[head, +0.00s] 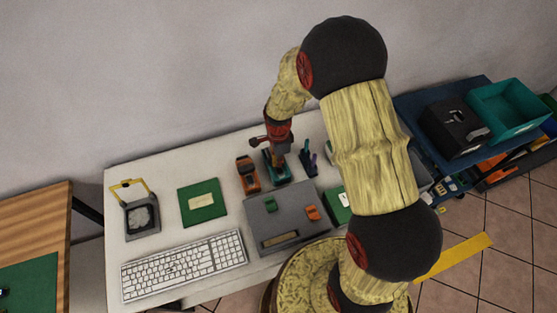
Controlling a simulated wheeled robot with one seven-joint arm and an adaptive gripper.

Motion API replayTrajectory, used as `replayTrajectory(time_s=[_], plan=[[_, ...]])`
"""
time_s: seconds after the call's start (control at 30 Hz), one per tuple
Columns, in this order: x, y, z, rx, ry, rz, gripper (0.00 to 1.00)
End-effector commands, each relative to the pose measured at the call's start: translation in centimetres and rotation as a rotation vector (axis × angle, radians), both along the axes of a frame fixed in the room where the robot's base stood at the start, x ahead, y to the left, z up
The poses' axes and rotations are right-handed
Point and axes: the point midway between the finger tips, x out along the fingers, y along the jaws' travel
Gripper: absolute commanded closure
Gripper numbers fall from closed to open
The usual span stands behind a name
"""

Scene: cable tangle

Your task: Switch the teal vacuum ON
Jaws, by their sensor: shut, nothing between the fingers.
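A small teal item (281,176), apparently the teal vacuum, stands on the white table (150,184) towards its back edge. My gripper (279,158) is shut and points down right over it, hiding part of it. I cannot tell whether they touch. A similar orange item (248,176) stands just to its left. No switch on the teal item can be made out.
My arm hides the table's right part. A cart with a teal bin (508,108) stands right.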

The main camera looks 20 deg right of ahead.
Motion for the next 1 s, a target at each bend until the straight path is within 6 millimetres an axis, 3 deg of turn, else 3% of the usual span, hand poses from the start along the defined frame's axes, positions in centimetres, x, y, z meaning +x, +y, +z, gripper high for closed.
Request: replayTrajectory(time_s=[0.67,1.0], plan=[[0.4,0.0,-1.3,0.000,0.004,0.000,1.00],[-1.1,0.0,-1.1,0.000,0.013,0.000,1.00]])
